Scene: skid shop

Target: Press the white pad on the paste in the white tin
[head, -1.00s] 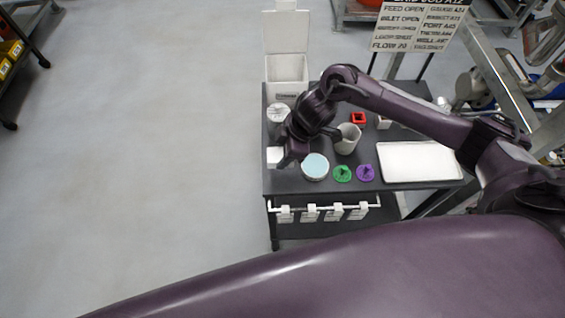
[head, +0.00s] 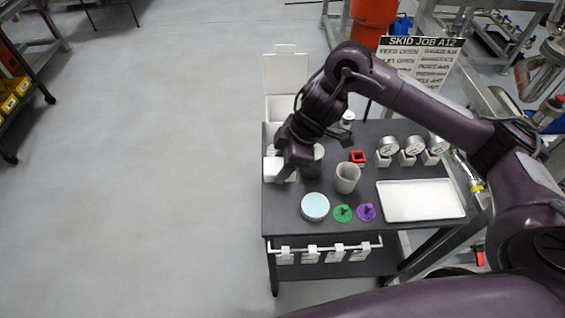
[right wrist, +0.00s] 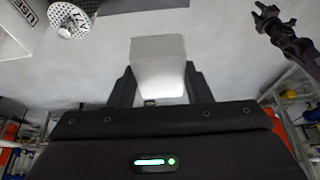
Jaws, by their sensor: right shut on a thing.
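The white tin (head: 315,214) stands near the front left of the dark cart top, with flat pale blue paste (head: 315,204) in it. My right gripper (head: 283,160) is shut on the white pad (head: 274,169), behind and left of the tin and apart from it. In the right wrist view the white pad (right wrist: 158,68) sits between the two dark fingers, and the tin's paste cannot be made out. My left gripper does not show in the head view. A small dark gripper (right wrist: 272,14) shows at the right wrist view's upper right; its jaw state is unclear.
A grey cup (head: 347,178), green (head: 342,213) and purple (head: 366,212) knobbed discs and a white tray (head: 420,200) stand right of the tin. A red square piece (head: 357,157), gauges (head: 412,146) and an open white box (head: 281,107) are farther back. White tags hang in front.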

